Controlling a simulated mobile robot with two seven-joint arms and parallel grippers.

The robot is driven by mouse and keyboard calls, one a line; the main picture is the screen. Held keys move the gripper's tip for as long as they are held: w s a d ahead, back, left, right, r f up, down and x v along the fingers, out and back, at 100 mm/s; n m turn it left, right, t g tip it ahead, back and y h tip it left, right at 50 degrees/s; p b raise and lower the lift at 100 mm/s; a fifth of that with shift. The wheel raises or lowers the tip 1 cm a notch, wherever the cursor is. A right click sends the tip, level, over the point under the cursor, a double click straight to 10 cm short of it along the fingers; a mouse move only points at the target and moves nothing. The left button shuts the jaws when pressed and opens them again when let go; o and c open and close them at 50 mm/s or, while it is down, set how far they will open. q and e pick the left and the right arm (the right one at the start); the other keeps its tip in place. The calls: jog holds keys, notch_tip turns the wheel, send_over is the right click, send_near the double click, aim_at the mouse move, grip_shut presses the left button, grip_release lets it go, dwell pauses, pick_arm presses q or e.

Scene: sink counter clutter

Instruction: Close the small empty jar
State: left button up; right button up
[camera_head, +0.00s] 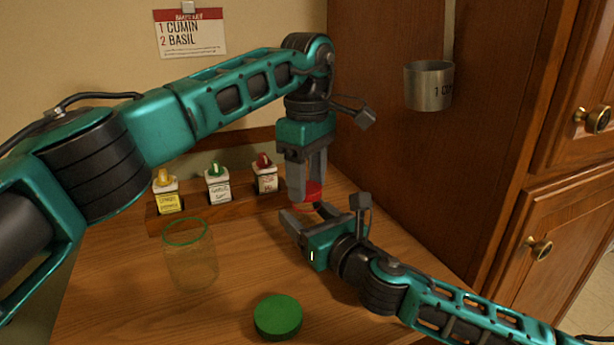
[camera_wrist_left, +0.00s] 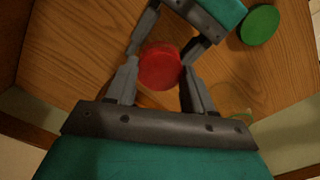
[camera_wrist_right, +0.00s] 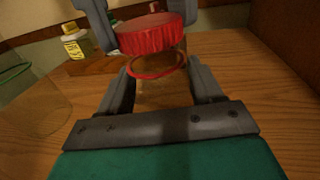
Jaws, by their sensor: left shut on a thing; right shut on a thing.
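The red lid (camera_head: 313,190) is held level by my left gripper (camera_head: 307,194), which reaches down from above and is shut on it. The small jar is clear, with a red rim (camera_wrist_right: 152,77), and looks empty in the right wrist view. My right gripper (camera_wrist_right: 165,88) is shut around its body from the side. In the right wrist view the lid (camera_wrist_right: 150,35) is just above the rim, with a narrow gap showing. The lid also shows from above in the left wrist view (camera_wrist_left: 159,67), where it covers the jar. In the head view the jar is mostly hidden by my grippers.
A larger clear jar with a green rim (camera_head: 190,262) stands open at the left. A green lid (camera_head: 278,316) lies at the front. A wooden rack (camera_head: 190,219) with several spice bottles is behind. A wooden cabinet (camera_head: 400,150) borders the right, with a metal measuring cup (camera_head: 428,87) hanging there.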

pick_arm(q)
jog(key=shift+f, duration=0.55)
jog(key=m, duration=1)
jog(key=shift+m, duration=0.4)
jog(key=m, duration=0.5)
jog(key=o, duration=1)
